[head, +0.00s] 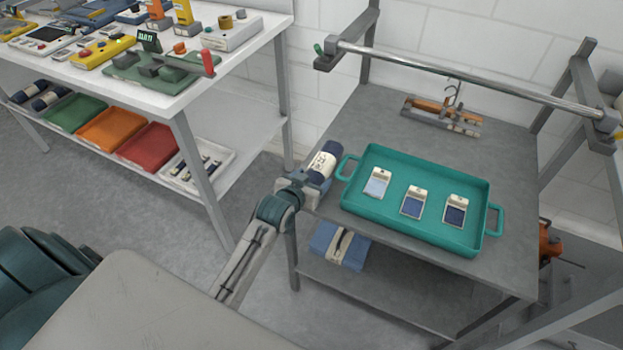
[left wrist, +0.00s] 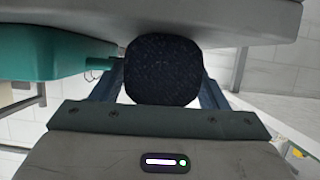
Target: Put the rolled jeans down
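The rolled jeans (head: 322,163) are a dark blue roll with a pale printed label band. My left gripper (head: 303,188) is shut on the roll at the left edge of the grey table (head: 395,110), just left of the teal tray's handle. In the left wrist view the round dark end of the rolled jeans (left wrist: 162,70) sits between the two fingers of the left gripper (left wrist: 160,92). I cannot tell whether the roll touches the tabletop. My right gripper is not in view.
The teal tray (head: 375,222) holds three small tagged denim swatches (head: 412,202). A metal rail (head: 470,75) crosses above the table. A wooden hanger (head: 440,108) lies at the back. Folded jeans (head: 340,245) lie on the lower shelf. A white bench (head: 180,100) stands at left.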

